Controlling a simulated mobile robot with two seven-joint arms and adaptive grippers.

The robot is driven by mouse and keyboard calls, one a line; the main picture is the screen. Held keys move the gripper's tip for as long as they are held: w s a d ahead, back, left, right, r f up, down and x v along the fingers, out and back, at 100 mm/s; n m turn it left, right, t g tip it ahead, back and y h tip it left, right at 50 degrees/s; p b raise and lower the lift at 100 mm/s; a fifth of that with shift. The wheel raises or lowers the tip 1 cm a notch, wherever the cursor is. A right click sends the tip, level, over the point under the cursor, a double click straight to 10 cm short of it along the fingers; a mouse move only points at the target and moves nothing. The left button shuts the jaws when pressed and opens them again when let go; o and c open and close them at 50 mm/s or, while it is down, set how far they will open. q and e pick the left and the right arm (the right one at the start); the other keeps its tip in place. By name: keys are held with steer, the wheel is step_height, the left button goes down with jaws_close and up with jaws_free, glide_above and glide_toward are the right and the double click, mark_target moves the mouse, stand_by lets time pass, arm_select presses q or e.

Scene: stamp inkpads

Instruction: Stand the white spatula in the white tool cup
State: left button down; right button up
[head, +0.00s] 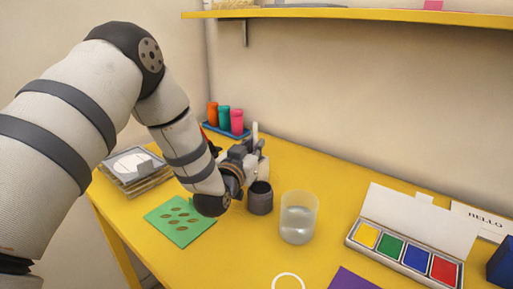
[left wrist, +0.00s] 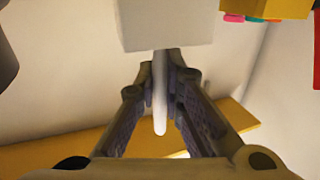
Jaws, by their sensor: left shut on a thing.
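My left gripper (head: 258,152) is shut on the white spatula (head: 255,130), whose narrow white end stands up above the fingers in the head view. In the left wrist view, the spatula's white rod (left wrist: 160,95) lies between the two fingers of the left gripper (left wrist: 167,110). A wide pale block fills the top of that view; I cannot tell whether it is part of the spatula. No plainly white tool cup shows; the arm and gripper may hide it. A dark grey cup (head: 260,199) stands just below the gripper in the picture. My right gripper is not in view.
A translucent cup (head: 298,218) stands right of the grey cup. An open inkpad box (head: 408,242) lies at the right. A green leaf-marked card (head: 180,220), stacked frames (head: 136,172) and a blue rack of coloured tubes (head: 227,129) are at the left. A yellow shelf (head: 370,14) runs above.

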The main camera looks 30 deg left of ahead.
arm_select(q)
steer(key=shift+r, duration=0.1)
steer(key=shift+f, duration=0.2)
steer(key=c, duration=1.7)
jaws_free()
steer(key=shift+r, duration=0.1)
steer(key=shift+r, duration=0.1)
steer(key=shift+s+d+r, duration=0.1)
steer(key=shift+s, duration=0.25)
steer(key=v, duration=1.1)
steer(key=shift+s+p, duration=0.15)
steer(key=shift+p, duration=0.3)
